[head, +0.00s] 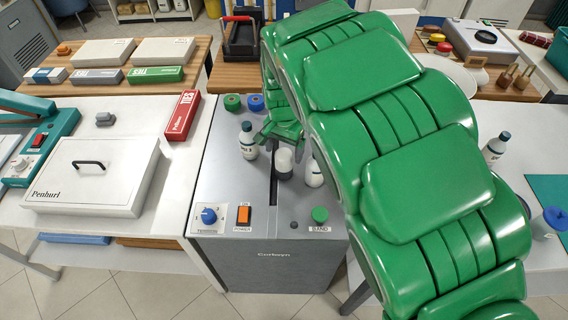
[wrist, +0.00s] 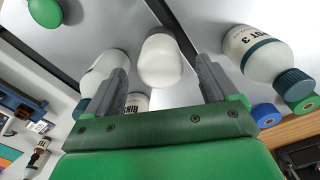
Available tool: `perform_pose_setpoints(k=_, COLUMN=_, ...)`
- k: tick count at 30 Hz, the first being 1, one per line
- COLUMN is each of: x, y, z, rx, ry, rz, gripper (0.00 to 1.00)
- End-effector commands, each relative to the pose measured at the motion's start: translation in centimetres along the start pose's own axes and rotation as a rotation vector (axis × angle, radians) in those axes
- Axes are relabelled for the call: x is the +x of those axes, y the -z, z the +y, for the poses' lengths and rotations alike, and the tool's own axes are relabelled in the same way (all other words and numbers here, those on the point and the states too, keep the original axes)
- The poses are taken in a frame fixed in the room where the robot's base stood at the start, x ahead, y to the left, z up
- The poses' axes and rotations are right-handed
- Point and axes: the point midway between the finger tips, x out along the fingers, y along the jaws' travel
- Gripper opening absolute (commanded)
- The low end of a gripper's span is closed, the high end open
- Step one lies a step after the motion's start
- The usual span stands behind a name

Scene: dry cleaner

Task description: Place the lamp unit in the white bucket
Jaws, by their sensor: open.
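The lamp unit appears to be the small white dome-topped piece (head: 285,160) on the grey machine top, beside its dark slot. In the wrist view the white piece (wrist: 161,58) sits between the two grey fingers of my gripper (wrist: 164,78), with a gap on each side. My gripper is open and not closed on it. In the head view my gripper is just behind the white piece, partly hidden by my green arm. I cannot make out a white bucket for certain in either view.
White bottles stand close to the lamp unit, one at left (head: 248,141) and one at right (head: 313,173). Green (head: 232,102) and blue (head: 256,102) round pieces lie behind. The machine's front has a blue dial (head: 209,215) and orange switch (head: 243,215). A white lidded box (head: 92,185) stands left.

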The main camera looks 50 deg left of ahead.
Motion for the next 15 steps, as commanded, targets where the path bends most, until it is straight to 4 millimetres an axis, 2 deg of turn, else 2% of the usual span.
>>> perform_pose_setpoints(k=3, x=1.2, y=-0.1, z=0.0, rx=0.0, ry=-0.002, rz=-0.002, gripper=0.86)
perform_pose_setpoints(k=10, x=2.5, y=0.1, z=0.0, rx=-0.001, ry=-0.002, rz=-0.002, gripper=0.86)
perform_pose_setpoints(k=15, x=4.7, y=0.4, z=-0.1, rx=-0.001, ry=-0.002, rz=-0.002, gripper=0.86)
